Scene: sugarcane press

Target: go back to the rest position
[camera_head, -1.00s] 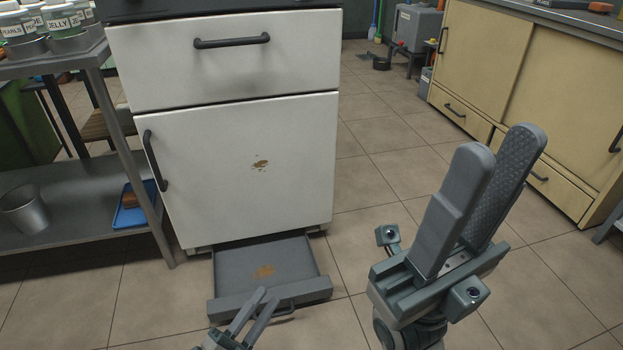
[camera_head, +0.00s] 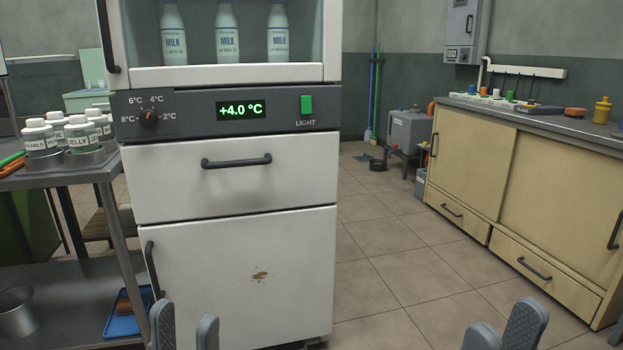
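My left gripper (camera_head: 184,330) shows at the bottom edge, left of the middle, in front of the fridge's lower door. Its two grey fingertips stand apart with nothing between them. My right gripper (camera_head: 505,332) shows at the bottom edge on the right, over the tiled floor. Its fingertips also stand apart and look empty. The rest of both grippers is below the picture. The white fridge (camera_head: 236,180) stands straight ahead with its lower door and drawer shut.
A steel shelf table (camera_head: 60,178) with labelled jars (camera_head: 80,134) is at the left. A cream cabinet (camera_head: 545,190) runs along the right. Milk bottles (camera_head: 228,38) stand in the fridge's upper part. The tiled floor (camera_head: 390,240) between fridge and cabinet is clear.

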